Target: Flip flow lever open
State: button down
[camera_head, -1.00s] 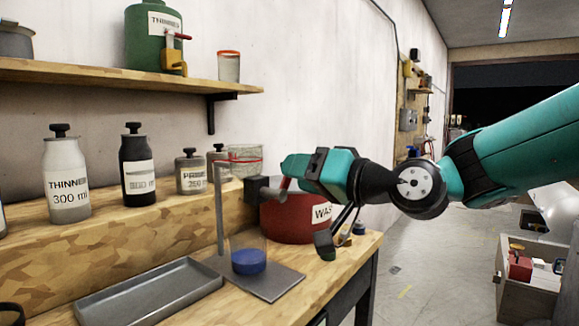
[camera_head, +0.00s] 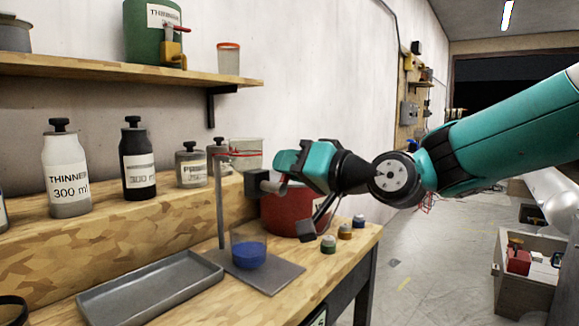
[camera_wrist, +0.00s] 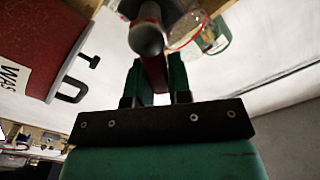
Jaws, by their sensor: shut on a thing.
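A thin upright grey stand (camera_head: 220,205) rises from a flat plate on the bench, with a dark grey valve block (camera_head: 256,182) near its top. My gripper (camera_head: 284,180) is beside this block, at its right. In the wrist view the fingers (camera_wrist: 160,80) are shut on a narrow dark red piece (camera_wrist: 154,72), which looks like the flow lever, just below a grey cylinder end (camera_wrist: 146,40). The fingers hide much of the lever. A clear cup with blue liquid (camera_head: 249,256) stands on the plate below.
A red waste container (camera_head: 285,212) stands close behind and below my gripper. Several small capped jars (camera_head: 344,231) are at the bench's right end. A grey tray (camera_head: 152,289) lies at the front left. Labelled bottles (camera_head: 67,170) line the raised ledge.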

jog(key=shift+f, duration=0.1)
jog(key=n+b, duration=0.1)
jog(key=b, duration=0.1)
jog(key=s+n+b, duration=0.1)
jog(key=n+b, duration=0.1)
jog(key=shift+a, duration=0.35)
jog(key=shift+s+a+r+n+b, duration=0.2)
jog(key=shift+s+n+b, duration=0.05)
jog(key=shift+n+b, duration=0.8)
jog(key=shift+s+a+r+n+b, duration=0.2)
jog(key=shift+s+n+b, duration=0.05)
jog(key=shift+n+b, duration=0.75)
jog(key=c, duration=1)
grip_release()
jog(key=shift+c, duration=0.2)
jog(key=b+v, duration=0.1)
jog(key=v, duration=1.6)
jog(key=shift+s, duration=0.2)
